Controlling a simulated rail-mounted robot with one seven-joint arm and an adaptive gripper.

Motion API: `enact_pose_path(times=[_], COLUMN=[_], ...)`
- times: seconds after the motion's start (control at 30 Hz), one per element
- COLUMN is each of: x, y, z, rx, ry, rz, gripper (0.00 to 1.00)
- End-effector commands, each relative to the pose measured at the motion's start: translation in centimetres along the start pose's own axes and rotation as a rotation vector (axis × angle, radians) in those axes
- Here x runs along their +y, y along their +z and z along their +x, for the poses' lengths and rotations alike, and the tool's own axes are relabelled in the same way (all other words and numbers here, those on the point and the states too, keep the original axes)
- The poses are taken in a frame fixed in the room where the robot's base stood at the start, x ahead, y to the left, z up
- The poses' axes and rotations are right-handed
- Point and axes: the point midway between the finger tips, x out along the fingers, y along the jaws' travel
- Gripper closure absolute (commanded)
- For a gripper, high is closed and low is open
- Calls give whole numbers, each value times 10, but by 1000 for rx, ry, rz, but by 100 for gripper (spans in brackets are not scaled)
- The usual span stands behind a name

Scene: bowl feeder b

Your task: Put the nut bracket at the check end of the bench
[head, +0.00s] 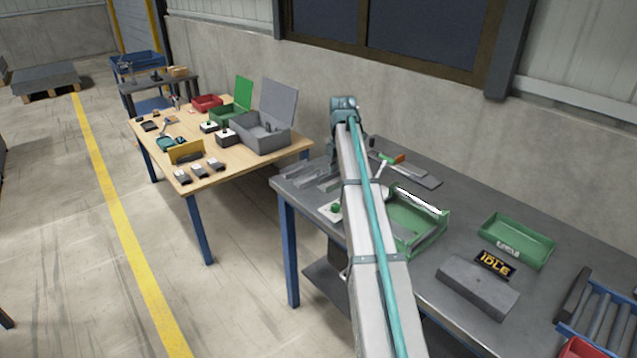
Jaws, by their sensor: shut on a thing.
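My arm reaches from the bottom of the head view up over the grey bench (420,295), with a teal joint at its far end. My gripper is not clearly visible; the arm hides that area. I cannot pick out the nut bracket. A dark sign reading IDLE (494,264) stands at a grey block (478,288) on the right part of the bench. I cannot tell for certain which end is the check end.
A green frame-like tray (437,222) lies beside my arm, and a green bin (518,243) stands near the wall. A roller rack (603,312) is at the right. Grey metal pieces (312,176) lie at the left end. A wooden table (215,185) with bins stands beyond.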

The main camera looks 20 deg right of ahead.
Motion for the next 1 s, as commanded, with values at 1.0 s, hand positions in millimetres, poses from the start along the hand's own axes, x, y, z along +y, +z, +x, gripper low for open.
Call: enact_pose_path(times=[1.0], x=[123], y=[54], z=[96], rx=[0], ry=[-1], rz=[0], gripper=[89])
